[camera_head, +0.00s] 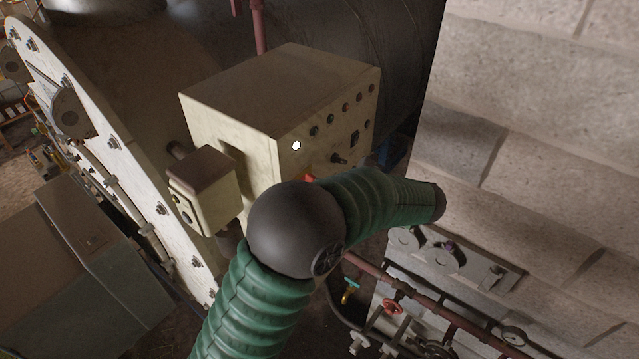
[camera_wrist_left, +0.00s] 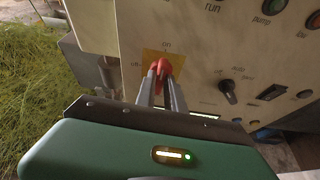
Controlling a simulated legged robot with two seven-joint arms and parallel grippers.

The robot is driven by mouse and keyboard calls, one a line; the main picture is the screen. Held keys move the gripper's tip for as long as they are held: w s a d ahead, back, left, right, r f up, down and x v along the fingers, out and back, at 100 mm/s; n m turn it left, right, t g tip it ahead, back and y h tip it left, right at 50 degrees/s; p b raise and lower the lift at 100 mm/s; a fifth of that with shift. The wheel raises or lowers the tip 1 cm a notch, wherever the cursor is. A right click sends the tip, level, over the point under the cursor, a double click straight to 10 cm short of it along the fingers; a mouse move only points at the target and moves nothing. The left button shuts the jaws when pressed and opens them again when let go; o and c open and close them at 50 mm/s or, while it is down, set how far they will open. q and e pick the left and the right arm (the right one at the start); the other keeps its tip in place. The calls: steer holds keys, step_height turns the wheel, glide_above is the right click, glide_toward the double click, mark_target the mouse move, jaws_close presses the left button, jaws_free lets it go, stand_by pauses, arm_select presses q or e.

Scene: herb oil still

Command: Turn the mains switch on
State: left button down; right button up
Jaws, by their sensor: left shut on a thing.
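The mains switch has a red handle (camera_wrist_left: 165,66) on a yellow plate (camera_wrist_left: 149,56), marked "on" above and "off" at the left. In the wrist view my left gripper (camera_wrist_left: 162,76) has its two grey fingers shut on the red handle. The fingers cover part of the handle, so its exact angle is hard to tell. In the head view a bit of the red handle (camera_head: 309,178) shows above my arm's dark joint, on the front of the cream control box (camera_head: 205,118). That gripper is hidden there. My right gripper is in neither view.
A black selector knob (camera_wrist_left: 228,92) and a green pump lamp (camera_wrist_left: 274,6) sit right of the switch. A white lamp (camera_head: 296,146) shows on the box front. A smaller box (camera_head: 203,190) stands left of it. A block wall (camera_head: 540,130) is at the right.

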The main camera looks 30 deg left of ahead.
arm_select(q)
steer(key=shift+f, duration=0.1)
steer(key=c, duration=1.6)
jaws_free()
steer(key=shift+o, duration=0.7)
steer(key=shift+w, duration=0.15)
steer(key=w+b+v, duration=0.1)
steer(key=b+v, duration=0.4)
steer(key=v, duration=1.2)
steer(key=shift+s, duration=0.4)
